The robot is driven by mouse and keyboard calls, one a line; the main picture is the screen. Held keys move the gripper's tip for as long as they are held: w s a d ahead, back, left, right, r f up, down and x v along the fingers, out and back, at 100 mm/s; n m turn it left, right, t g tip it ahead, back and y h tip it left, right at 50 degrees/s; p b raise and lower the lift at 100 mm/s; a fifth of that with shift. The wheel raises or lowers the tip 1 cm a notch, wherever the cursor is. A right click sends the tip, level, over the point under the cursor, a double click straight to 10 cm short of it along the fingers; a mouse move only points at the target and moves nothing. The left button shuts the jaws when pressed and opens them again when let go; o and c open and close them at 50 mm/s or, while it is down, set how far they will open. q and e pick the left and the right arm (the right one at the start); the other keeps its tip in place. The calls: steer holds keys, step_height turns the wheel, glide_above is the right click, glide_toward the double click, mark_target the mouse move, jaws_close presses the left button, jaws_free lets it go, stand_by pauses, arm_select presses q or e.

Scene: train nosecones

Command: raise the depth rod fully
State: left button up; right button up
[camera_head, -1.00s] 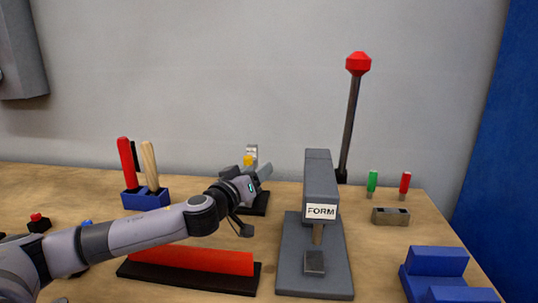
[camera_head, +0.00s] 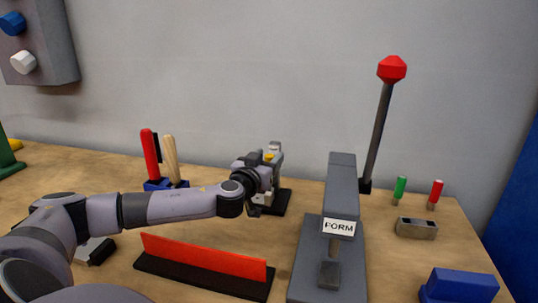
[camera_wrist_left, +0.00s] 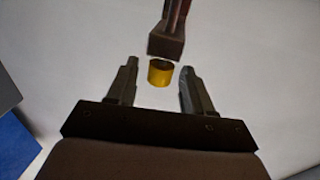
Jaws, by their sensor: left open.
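A small gauge stand with a black base (camera_head: 285,203) and a grey upper part (camera_head: 275,147) stands at mid-table, largely hidden behind my left gripper (camera_head: 268,172). A yellow cylinder (camera_head: 269,156) shows at its top. In the left wrist view the yellow cylinder (camera_wrist_left: 160,73) lies between the two open fingers of my left gripper (camera_wrist_left: 158,68), with a gap on each side. A dark reddish bar with a block end (camera_wrist_left: 168,40) is just beyond it. I cannot make out the rod itself in the head view. My right gripper is not in view.
A grey FORM press (camera_head: 340,190) stands right of the gauge, with a red-topped lever (camera_head: 378,125) behind. A red plate on a black base (camera_head: 205,262) lies in front. Handled tools in a blue holder (camera_head: 160,184) stand left. A grey wall panel (camera_head: 50,50) is upper left.

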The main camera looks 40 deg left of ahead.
arm_select(q)
steer(key=shift+w+a, duration=0.1)
steer(key=shift+w, duration=0.35)
jaws_close()
steer(key=shift+r+p, duration=0.45)
steer(key=shift+r, duration=1.05)
steer(key=shift+a, duration=0.1)
jaws_free()
